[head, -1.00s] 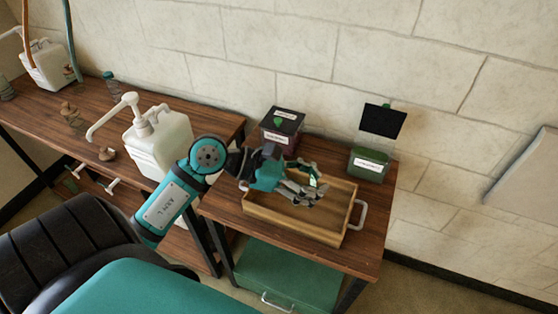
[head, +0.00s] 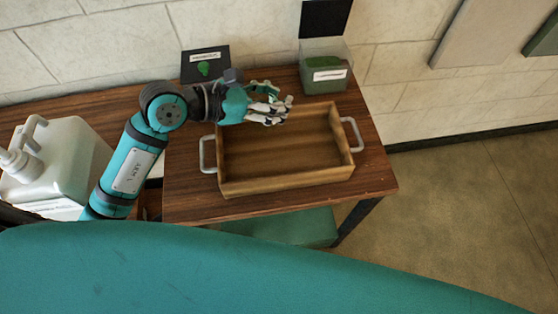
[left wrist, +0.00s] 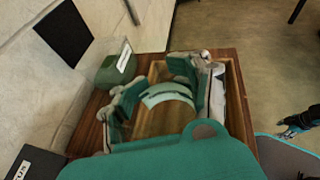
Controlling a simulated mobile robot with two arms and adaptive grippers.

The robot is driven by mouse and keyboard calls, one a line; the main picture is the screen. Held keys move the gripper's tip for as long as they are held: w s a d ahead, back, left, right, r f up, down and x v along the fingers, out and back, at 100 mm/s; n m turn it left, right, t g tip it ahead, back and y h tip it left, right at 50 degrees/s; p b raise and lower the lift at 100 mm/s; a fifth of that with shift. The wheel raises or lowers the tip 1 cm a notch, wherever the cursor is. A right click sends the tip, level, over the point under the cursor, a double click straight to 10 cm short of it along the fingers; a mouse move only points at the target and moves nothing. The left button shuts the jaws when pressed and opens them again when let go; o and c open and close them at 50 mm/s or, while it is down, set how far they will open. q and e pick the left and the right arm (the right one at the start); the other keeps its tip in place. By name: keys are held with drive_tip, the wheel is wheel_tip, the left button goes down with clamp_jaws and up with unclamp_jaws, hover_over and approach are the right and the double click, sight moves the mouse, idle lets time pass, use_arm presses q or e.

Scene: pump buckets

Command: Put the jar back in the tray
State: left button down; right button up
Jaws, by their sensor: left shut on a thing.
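My left gripper (head: 278,108) is shut on a clear jar (left wrist: 168,100) with a pale label, seen between the fingers in the left wrist view. In the head view the fingers mostly hide the jar. The wooden tray (head: 280,188) sits on the small table, its inside looking empty. The gripper and jar are over the tray's back left part; I cannot tell how high. A dark and teal shape (left wrist: 300,122) at the right edge of the left wrist view looks like my right gripper, too small to read.
A green-filled container (head: 325,75) stands behind the tray, and a black-lidded box (head: 206,63) stands at the back left. A white pump bucket (head: 65,160) is on the left. The table (head: 375,182) is bare to the front right of the tray.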

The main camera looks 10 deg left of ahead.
use_arm(q)
drive_tip(key=d+f+b, duration=0.2)
drive_tip(key=d+f, duration=0.1)
drive_tip(key=d, duration=0.1)
hover_over(292, 149)
wheel_tip(292, 149, down, 5)
drive_tip(key=shift+f+t+b, duration=0.3)
drive_tip(key=shift+f+b, duration=0.05)
drive_tip(key=shift+f, duration=0.35)
wheel_tip(292, 149, down, 3)
drive_tip(key=shift+f, duration=0.2)
use_arm(e)
drive_tip(key=f, duration=0.1)
drive_tip(key=s+d+f, duration=0.1)
drive_tip(key=f, duration=0.2)
drive_tip(key=shift+s+d+f, duration=0.15)
drive_tip(key=shift+d+f, duration=0.2)
use_arm(q)
drive_tip(key=shift+f, duration=0.1)
use_arm(e)
drive_tip(key=shift+d, duration=0.2)
use_arm(q)
drive_tip(key=c, duration=0.5)
unclamp_jaws()
drive_tip(key=shift+f+b, duration=0.1)
drive_tip(key=shift+b, duration=0.2)
drive_tip(key=shift+c, duration=0.2)
use_arm(e)
drive_tip(key=shift+f, duration=0.1)
drive_tip(key=shift+s, duration=0.1)
